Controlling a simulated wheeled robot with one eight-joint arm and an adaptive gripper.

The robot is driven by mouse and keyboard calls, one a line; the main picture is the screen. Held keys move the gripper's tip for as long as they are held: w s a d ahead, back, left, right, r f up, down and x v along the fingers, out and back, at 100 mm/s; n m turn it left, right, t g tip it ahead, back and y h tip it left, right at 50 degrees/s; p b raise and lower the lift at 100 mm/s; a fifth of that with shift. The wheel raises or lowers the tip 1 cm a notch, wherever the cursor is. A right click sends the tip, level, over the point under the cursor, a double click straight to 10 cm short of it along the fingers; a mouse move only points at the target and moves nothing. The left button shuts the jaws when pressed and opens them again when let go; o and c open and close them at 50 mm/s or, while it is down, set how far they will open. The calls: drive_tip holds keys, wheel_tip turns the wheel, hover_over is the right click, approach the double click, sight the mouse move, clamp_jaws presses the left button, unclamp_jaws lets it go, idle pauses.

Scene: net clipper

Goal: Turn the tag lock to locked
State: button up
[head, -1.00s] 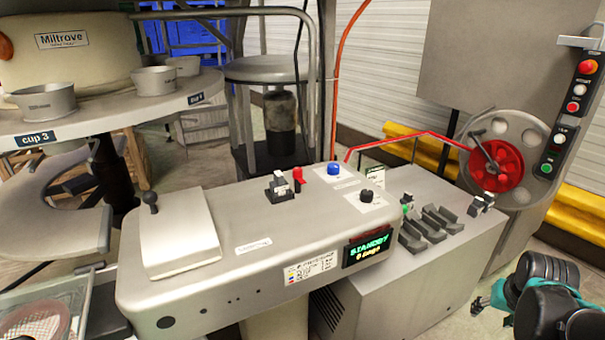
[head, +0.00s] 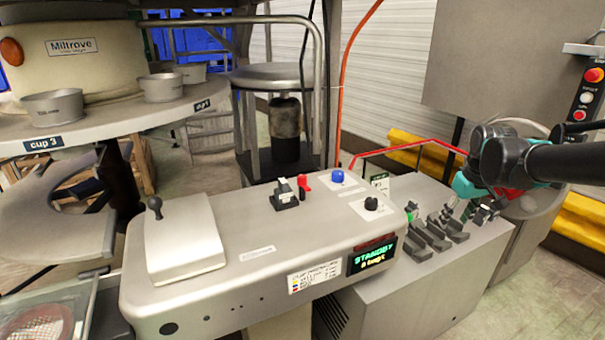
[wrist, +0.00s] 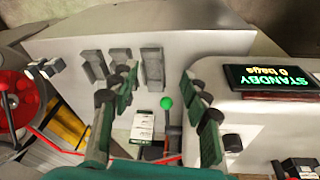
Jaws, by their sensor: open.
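No part is readable as the tag lock, so I cannot tell which control it is. A lever with a green ball (head: 410,208) stands at the left of the grey cabinet top; it also shows in the wrist view (wrist: 166,103). A small white card with a green band (head: 380,182) stands behind it, also in the wrist view (wrist: 141,125). My gripper (head: 455,203) is open over the right part of the cabinet. In the wrist view its fingers (wrist: 161,80) frame the lever and card, with no contact visible. A black knob (head: 371,203) sits on the console.
Dark grey troughs (head: 429,231) line the cabinet top. A red rail (head: 420,139) runs behind the cabinet.

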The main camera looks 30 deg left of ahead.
drive_tip(key=w+a+r+n, duration=0.45)
drive_tip(key=a+r, duration=0.25)
drive_tip(key=a, duration=0.4)
wheel_tip(320, 180, up, 15)
drive_tip(key=n+g+h, duration=0.1)
drive_tip(key=n+g, duration=0.2)
drive_tip(key=n, duration=0.9)
hover_over(302, 176)
drive_tip(key=shift+m, duration=0.25)
wheel_tip(302, 176, down, 17)
drive_tip(key=shift+d+r, duration=0.1)
clamp_jaws()
